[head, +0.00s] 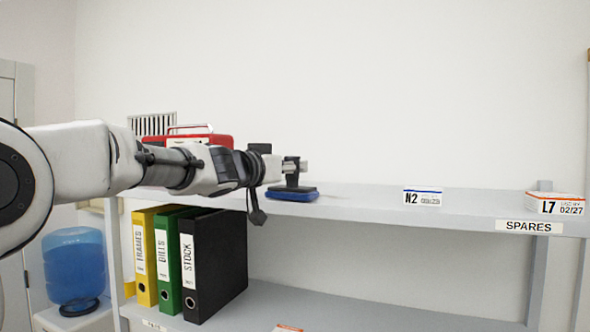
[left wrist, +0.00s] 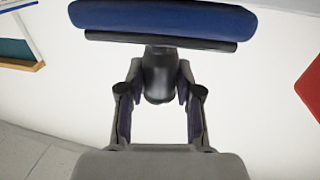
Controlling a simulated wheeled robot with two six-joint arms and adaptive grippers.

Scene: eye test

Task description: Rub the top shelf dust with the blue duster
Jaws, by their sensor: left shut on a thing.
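The blue duster (head: 292,194) has a flat blue pad and a dark upright handle. My left gripper (head: 291,167) is shut on the handle, with the pad below it at the top shelf (head: 365,204). The pad looks level and seems to rest on the shelf's surface. In the left wrist view the blue pad (left wrist: 165,20) lies beyond the fingers, and the dark handle is between the fingertips (left wrist: 160,85). I cannot clearly make out dust on the shelf. My right gripper is not in view.
A small N2 box (head: 422,196) and an L7 box (head: 555,204) stand right on the top shelf. A red case (head: 205,138) is behind my left arm. Yellow, green and black binders (head: 215,265) fill the lower shelf's left. The top shelf between duster and N2 box looks clear.

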